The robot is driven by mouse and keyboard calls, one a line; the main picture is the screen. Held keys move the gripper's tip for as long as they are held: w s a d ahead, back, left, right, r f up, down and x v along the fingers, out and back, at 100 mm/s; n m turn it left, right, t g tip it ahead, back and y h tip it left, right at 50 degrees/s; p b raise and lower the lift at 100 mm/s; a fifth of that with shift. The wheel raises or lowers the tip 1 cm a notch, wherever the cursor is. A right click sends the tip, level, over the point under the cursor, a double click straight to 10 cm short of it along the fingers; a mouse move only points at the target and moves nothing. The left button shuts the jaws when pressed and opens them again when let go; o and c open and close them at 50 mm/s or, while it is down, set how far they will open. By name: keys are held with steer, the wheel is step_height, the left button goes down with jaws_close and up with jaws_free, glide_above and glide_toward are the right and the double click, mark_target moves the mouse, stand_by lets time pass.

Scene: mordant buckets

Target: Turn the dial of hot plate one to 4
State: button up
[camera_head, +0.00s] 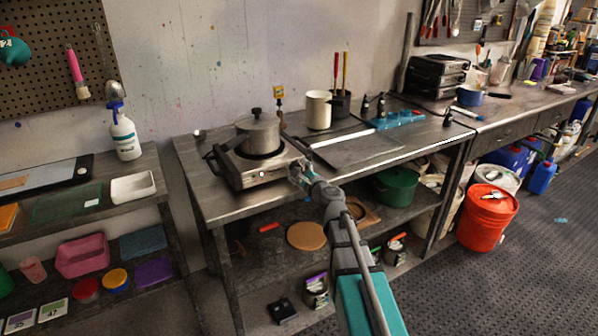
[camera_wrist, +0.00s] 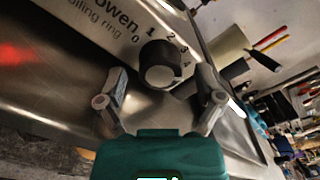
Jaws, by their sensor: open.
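The hot plate (camera_head: 236,174) stands on the left part of the metal bench, with a lidded steel pot (camera_head: 259,134) on top. Its dark round dial (camera_wrist: 160,65) shows in the wrist view on the front panel, with numbers 0 to 4 printed around its upper and right side. I cannot tell which number the dial points to. My gripper (camera_wrist: 160,109) is open, its two fingers spread on either side below the dial, with no clear contact. In the head view my gripper (camera_head: 303,174) is at the right end of the hot plate's front and hides the dial.
A flat grey plate (camera_head: 350,150), a cream cylinder (camera_head: 318,110) and a blue rack (camera_head: 399,119) are on the bench right of the hot plate. A lower shelf holds a green pot (camera_head: 397,186). An orange bucket (camera_head: 487,216) stands on the floor at right.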

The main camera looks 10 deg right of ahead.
steer(key=v, duration=1.2)
steer(key=shift+a, duration=0.1)
steer(key=s+a+f+n+g+y, duration=0.2)
steer(key=s+a+f+n+g, duration=0.4)
steer(key=a+f+n+g, duration=0.6)
steer(key=s+d+f+n+g+h, duration=0.5)
steer(key=s+d+f+n+h, duration=0.2)
steer(key=s+n, duration=0.4)
step_height(320, 180, up, 18)
steer(key=d+p, duration=0.1)
steer(key=p, duration=1.6)
steer(key=shift+h+p, duration=0.3)
steer(key=shift+p, duration=0.1)
